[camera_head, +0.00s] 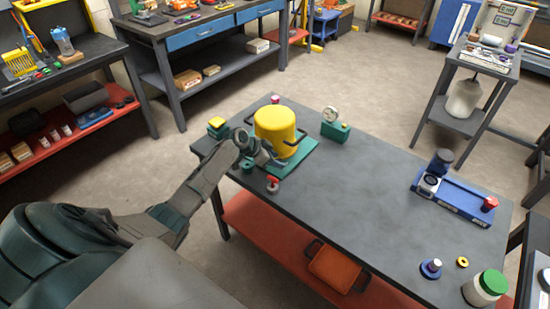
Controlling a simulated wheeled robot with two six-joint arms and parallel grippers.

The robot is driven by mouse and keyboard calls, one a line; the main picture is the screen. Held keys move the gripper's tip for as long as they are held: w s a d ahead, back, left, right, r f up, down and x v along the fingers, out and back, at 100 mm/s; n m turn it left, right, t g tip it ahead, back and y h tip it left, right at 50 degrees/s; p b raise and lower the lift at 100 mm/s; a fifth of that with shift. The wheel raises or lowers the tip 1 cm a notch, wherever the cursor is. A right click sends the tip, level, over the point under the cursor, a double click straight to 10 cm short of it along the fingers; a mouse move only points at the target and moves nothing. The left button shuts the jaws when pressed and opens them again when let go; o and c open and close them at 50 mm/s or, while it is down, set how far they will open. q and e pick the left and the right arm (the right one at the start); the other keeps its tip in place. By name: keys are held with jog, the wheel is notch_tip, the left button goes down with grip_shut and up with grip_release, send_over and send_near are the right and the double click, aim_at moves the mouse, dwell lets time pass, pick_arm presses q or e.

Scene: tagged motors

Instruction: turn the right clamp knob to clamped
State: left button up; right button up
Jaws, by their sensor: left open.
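A yellow cylindrical motor (275,127) stands upright on a green base plate (301,155) on the dark workbench. One red-topped clamp knob (273,183) stands at the plate's near side, and another red knob (275,99) shows behind the motor. I cannot tell which is the right clamp knob, nor whether either is clamped. My left gripper (268,153) is open at the motor's near left side, above and behind the nearer knob. Its fingertips are small and partly lost against the motor and plate; contact cannot be told. My right gripper is not in view.
A green gauge block (335,127) stands right of the motor, and a yellow-topped block (217,127) at the bench's left corner. A blue fixture (452,198), a green-lidded jar (484,288) and small parts lie at the right. The bench's middle is clear.

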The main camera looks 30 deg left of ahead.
pick_arm(q)
jog(key=shift+w, duration=0.1)
jog(key=c, duration=1)
